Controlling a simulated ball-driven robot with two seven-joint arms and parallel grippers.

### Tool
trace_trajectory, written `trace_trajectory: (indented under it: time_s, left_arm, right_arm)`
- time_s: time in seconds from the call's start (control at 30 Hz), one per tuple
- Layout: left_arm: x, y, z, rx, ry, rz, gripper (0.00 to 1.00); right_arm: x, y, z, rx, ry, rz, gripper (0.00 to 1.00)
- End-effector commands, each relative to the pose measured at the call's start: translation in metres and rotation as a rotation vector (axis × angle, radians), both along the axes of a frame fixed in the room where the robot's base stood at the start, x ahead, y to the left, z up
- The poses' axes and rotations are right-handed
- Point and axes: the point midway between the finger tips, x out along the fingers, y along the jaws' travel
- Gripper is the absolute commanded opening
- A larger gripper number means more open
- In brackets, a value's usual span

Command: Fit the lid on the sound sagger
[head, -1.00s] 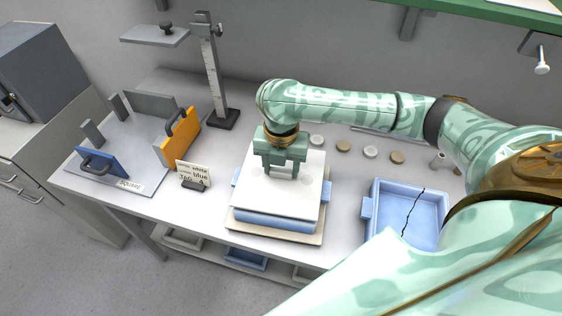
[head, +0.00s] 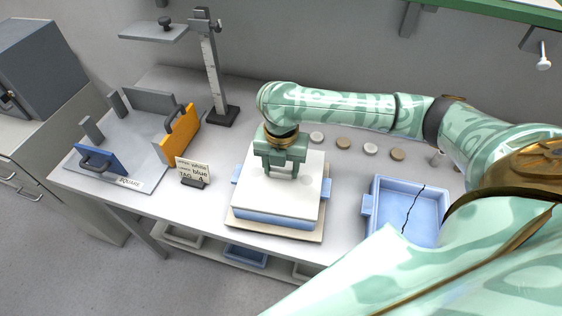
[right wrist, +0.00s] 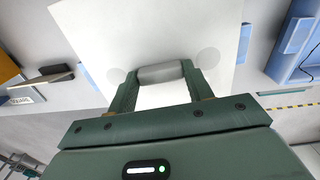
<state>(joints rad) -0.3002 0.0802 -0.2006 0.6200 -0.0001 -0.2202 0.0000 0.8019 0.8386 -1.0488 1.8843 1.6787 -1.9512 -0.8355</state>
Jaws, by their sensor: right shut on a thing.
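The white square lid (head: 305,198) lies over the blue sound sagger (head: 272,221), which stands on a beige slab (head: 243,228). The sagger's blue wall and side lug show below the lid. From here I cannot tell whether the lid is fully seated. My right gripper (head: 281,176) is above the lid, shut on its handle. In the right wrist view the grey handle (right wrist: 160,73) sits between the two fingers, with the white lid (right wrist: 150,30) behind. A second blue sagger (head: 408,205) with a dark crack stands to the right. My left gripper is not in view.
A tag card (head: 192,171) stands left of the slab. Further left is a grey fixture (head: 125,165) with a blue handled block (head: 98,160) and an orange one (head: 180,133). A height gauge (head: 214,75) stands behind. Several small discs (head: 343,143) lie at the back.

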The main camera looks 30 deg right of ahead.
Motion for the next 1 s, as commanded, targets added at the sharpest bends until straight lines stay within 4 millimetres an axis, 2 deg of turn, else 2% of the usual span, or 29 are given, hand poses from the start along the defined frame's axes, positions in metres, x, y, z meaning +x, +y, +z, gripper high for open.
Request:
trace_trajectory:
  time_s: [0.3,0.33,0.4,0.67,0.77,0.87,1.0]
  left_arm:
    - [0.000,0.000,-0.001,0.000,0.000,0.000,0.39]
    - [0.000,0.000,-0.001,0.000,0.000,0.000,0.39]
    - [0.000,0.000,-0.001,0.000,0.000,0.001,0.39]
    - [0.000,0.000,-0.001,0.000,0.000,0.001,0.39]
    - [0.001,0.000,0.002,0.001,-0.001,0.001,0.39]
    - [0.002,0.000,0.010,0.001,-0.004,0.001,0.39]
    - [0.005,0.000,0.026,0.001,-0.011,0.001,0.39]
  right_arm:
    - [0.001,0.000,-0.003,0.001,-0.002,0.000,0.11]
    - [0.001,0.000,-0.003,0.001,-0.002,0.000,0.56]
    - [0.000,0.000,-0.003,0.001,-0.002,0.000,0.76]
    - [0.000,0.000,-0.004,-0.001,0.001,0.000,0.76]
    - [0.000,0.000,0.002,-0.001,-0.001,0.000,0.76]
    - [0.001,-0.001,0.018,-0.001,-0.004,0.001,0.76]
    - [0.001,0.000,0.055,-0.001,-0.007,0.002,0.76]
